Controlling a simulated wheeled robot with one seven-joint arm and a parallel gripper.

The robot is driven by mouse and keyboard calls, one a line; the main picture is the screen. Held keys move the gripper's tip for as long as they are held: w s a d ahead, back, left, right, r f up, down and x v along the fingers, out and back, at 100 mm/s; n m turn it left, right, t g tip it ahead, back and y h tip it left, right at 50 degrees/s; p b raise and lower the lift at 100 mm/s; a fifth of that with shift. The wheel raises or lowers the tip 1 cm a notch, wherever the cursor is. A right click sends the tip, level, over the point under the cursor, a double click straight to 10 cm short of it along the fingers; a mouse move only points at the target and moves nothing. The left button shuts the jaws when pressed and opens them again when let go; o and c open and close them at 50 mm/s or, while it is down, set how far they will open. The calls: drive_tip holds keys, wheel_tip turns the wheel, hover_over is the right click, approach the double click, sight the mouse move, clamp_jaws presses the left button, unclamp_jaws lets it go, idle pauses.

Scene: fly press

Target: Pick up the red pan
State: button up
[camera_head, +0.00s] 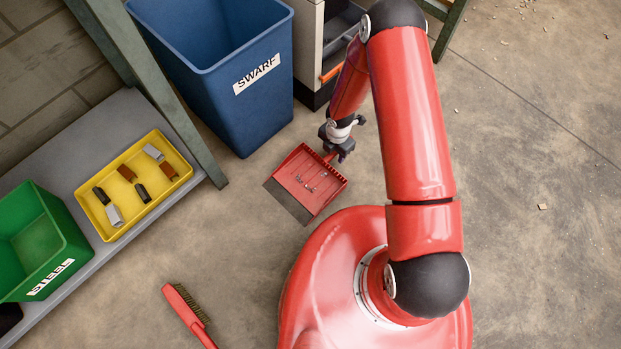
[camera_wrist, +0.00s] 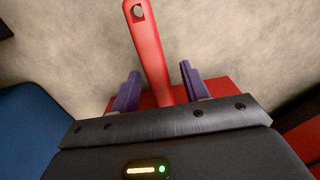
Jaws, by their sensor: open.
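My gripper (camera_wrist: 155,88) is open, with one purple finger on each side of the handle and a visible gap at both. In the head view my gripper (camera_head: 338,148) is at the pan's handle end and hides most of the handle. Whether the fingers are at handle height is unclear.
A blue SWARF bin (camera_head: 255,115) stands just behind the pan. A grey shelf (camera_head: 75,135) at left holds a yellow tray (camera_head: 86,211) with several small blocks and a green STEEL bin (camera_head: 75,245). A red-handled brush (camera_head: 184,308) lies at the front. Floor on the right is mostly clear.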

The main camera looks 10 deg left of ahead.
clamp_jaws()
idle(0.3)
drive_tip(key=shift+r, duration=0.1)
